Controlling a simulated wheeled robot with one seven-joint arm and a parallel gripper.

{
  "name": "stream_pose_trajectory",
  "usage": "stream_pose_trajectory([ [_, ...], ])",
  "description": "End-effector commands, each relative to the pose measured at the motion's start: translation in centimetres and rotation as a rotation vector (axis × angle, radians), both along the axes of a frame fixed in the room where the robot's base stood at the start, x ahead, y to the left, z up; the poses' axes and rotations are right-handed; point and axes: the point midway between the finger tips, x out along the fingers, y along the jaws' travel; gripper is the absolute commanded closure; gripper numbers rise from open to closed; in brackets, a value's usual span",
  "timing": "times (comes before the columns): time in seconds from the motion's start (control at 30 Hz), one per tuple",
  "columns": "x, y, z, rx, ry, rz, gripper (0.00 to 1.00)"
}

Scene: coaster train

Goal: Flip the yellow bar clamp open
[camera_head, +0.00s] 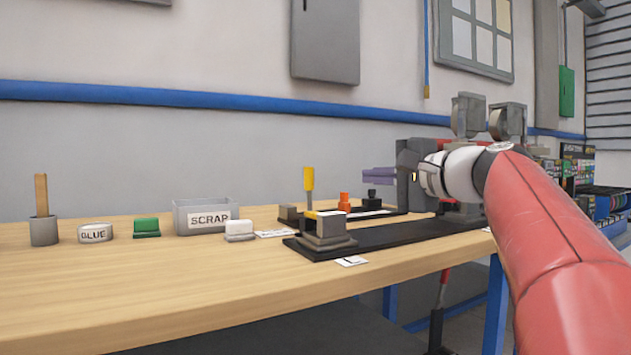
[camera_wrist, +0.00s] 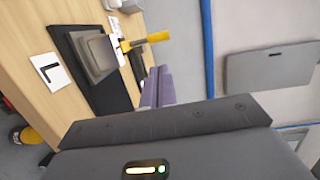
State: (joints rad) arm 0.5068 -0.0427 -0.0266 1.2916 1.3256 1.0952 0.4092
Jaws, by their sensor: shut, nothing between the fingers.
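The yellow bar (camera_head: 308,180) of the clamp stands upright at the grey stepped block (camera_head: 325,232) on the near black rail. In the wrist view, the yellow bar (camera_wrist: 147,41) sticks out to the right from the grey block (camera_wrist: 97,55). My gripper (camera_head: 368,174) is to the right of the bar in the head view, at about its height and apart from it. Its two purple fingers are together, with nothing between them. In the wrist view, the fingers (camera_wrist: 158,75) point toward the bar's side with a gap. The bar's foot is partly hidden.
An orange knob (camera_head: 344,201) and a black knob (camera_head: 372,197) stand behind the block. To the left are the scrap bin (camera_head: 206,218), a white block (camera_head: 239,230), a green block (camera_head: 147,227), the glue tin (camera_head: 95,232) and a handled pot (camera_head: 43,230). The table front is clear.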

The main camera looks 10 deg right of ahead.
Motion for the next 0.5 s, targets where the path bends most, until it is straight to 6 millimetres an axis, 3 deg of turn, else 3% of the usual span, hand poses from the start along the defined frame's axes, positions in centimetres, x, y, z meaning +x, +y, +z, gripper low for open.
stream_pose_trajectory([
  [0.33,0.1,0.1,0.0,0.001,0.0,0.001,1.0],
  [0.5,1.6,0.9,-0.1,0.001,0.001,0.004,1.0],
])
